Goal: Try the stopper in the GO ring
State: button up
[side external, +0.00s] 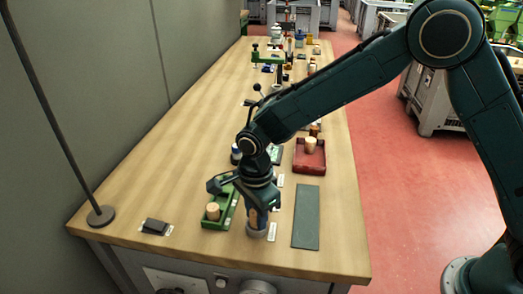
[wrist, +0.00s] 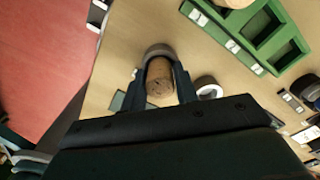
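A cork stopper (wrist: 159,80) stands upright between the two fingers of my gripper (side external: 258,210), which is shut on it. In the side view the same stopper (side external: 257,218) is partly covered by the fingers. A grey ring (side external: 256,231) sits on the bench directly under the stopper, with a white label (side external: 272,232) beside it. In the wrist view the ring (wrist: 158,49) curves round the stopper's far end. The stopper's lower end meets the ring's opening; how deep it sits in it, I cannot tell.
A green tray (side external: 232,212) with another cork stands just left of my gripper. A red tray (side external: 309,168) with a cork lies behind to the right. A flat grey-green mat (side external: 306,217) lies at right. A small black block (side external: 155,226) lies at front left.

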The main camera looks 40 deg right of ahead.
jog(key=o, duration=0.4)
jog(key=shift+r, duration=0.15)
notch_tip(320, 180, up, 14)
jog(key=shift+f, duration=0.2)
dwell(0.4)
dwell(0.9)
